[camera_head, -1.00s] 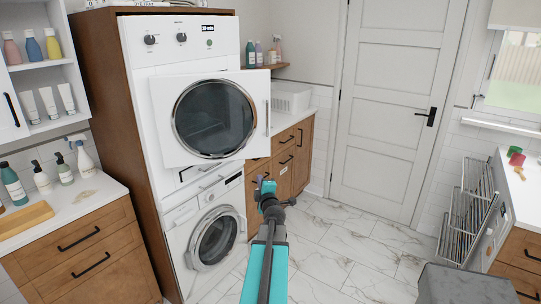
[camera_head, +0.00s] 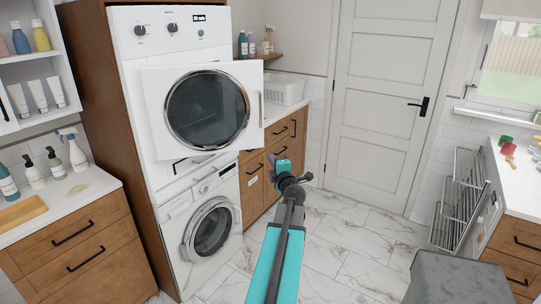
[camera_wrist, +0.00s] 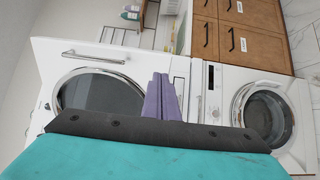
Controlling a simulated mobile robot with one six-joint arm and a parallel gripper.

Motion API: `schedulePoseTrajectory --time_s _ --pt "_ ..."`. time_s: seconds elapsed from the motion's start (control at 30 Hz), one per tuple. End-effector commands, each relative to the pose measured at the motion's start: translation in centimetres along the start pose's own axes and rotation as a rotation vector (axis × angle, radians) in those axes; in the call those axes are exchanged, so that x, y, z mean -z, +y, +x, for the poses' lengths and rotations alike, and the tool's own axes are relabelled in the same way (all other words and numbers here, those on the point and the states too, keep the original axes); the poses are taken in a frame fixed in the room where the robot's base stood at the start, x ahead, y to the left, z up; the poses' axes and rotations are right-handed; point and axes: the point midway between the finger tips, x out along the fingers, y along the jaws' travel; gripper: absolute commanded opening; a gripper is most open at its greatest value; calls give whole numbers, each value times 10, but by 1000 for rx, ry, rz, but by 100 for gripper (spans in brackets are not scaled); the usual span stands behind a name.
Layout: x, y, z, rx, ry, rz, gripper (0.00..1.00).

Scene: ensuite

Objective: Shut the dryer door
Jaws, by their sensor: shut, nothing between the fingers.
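The dryer (camera_head: 170,40) is the upper white machine in the tall wooden cabinet. Its square white door (camera_head: 153,105) with a round dark window stands open, swung out toward the right. The vertical handle (camera_head: 262,108) is on the door's right edge. My gripper (camera_head: 272,157) is to the right of the door and lower than its handle, apart from it. In the wrist view the purple fingers of my gripper (camera_wrist: 161,97) are together and empty. The door (camera_wrist: 60,55) and its handle (camera_wrist: 93,57) show there on the left, turned sideways.
A washer (camera_head: 200,230) with a round door stands below the dryer. Wooden drawers (camera_head: 285,150) with a white basket (camera_head: 285,92) on top are behind my gripper. A drying rack (camera_head: 460,200) stands at the right. The marble floor between is clear.

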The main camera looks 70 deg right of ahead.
Motion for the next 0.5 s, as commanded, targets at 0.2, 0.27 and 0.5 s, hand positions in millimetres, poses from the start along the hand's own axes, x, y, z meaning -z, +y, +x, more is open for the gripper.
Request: schedulePoseTrajectory --time_s 0.2,0.27,0.5 --pt "0 0 16 0 1 1 0" --pt "0 0 22 0 1 2 0" --pt "0 0 44 0 1 0 0"
